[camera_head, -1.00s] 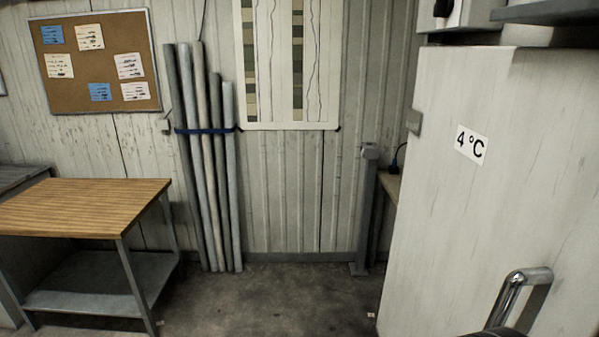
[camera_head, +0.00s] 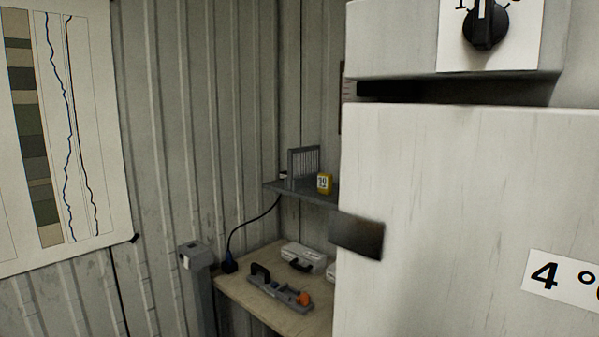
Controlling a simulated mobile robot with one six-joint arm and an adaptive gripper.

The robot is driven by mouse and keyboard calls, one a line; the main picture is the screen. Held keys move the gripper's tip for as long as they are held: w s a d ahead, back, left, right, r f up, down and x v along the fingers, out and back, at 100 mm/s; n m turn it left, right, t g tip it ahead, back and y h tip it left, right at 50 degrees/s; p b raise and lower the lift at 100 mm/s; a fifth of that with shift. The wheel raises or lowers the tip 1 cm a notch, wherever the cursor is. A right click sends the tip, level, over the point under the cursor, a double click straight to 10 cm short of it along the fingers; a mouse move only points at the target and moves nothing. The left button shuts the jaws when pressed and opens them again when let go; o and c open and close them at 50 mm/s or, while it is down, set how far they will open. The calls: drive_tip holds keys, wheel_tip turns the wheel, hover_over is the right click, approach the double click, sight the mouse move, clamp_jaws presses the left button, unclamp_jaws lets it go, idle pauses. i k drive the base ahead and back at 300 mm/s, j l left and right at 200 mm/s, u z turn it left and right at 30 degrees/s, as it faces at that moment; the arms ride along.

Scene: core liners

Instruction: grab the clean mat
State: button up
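No mat shows in the head view. My gripper does not show either. A large white cabinet (camera_head: 440,220) marked "4 °C" fills the right side and hides part of what stands behind it.
Left of the cabinet, a bench (camera_head: 245,297) holds a grey tool with an orange knob (camera_head: 283,290) and a white case (camera_head: 303,259). A small shelf (camera_head: 300,193) above carries a yellow item (camera_head: 324,183) and a rack (camera_head: 304,164). A grey post (camera_head: 197,285) stands left of the bench.

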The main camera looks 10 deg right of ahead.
sight(303, 161)
drive_tip(key=i+j+u, duration=0.25)
drive_tip(key=j, duration=0.15)
drive_tip(key=i+j+u, duration=0.2)
drive_tip(key=i+j+z, duration=0.1)
drive_tip(key=i+j, duration=0.35)
drive_tip(key=i, duration=0.15)
drive_tip(key=i+j+z, duration=0.1)
drive_tip(key=i+j, duration=0.4)
drive_tip(key=i, duration=0.1)
